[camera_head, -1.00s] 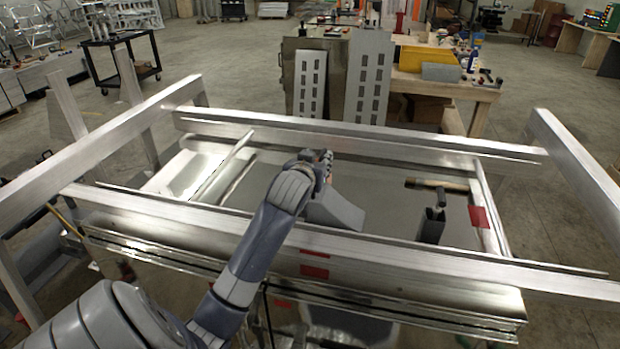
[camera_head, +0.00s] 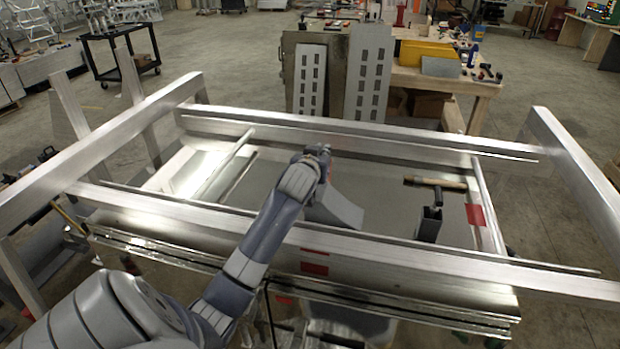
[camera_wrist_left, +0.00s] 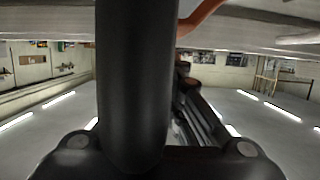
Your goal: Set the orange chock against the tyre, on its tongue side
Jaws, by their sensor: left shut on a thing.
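My left arm reaches over the near rail of the aluminium trailer frame. Its gripper (camera_head: 325,160) is small and mostly hidden by the wrist in the head view. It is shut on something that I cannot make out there. In the left wrist view a thick black cylinder (camera_wrist_left: 135,80) fills the middle, and a curved orange piece (camera_wrist_left: 200,15) shows at the top. I cannot tell whether that piece is the chock. A grey wedge-shaped part (camera_head: 337,211) lies just below the gripper in the head view. No tyre can be made out. My right gripper is out of view.
The near rail (camera_head: 400,257) and far rail (camera_head: 360,130) bound the trailer frame. A black post (camera_head: 429,225) and a wooden-handled tool (camera_head: 440,184) are right of my arm. A workbench (camera_head: 455,88) with a yellow bin (camera_head: 428,50) and a black cart (camera_head: 115,42) stand behind.

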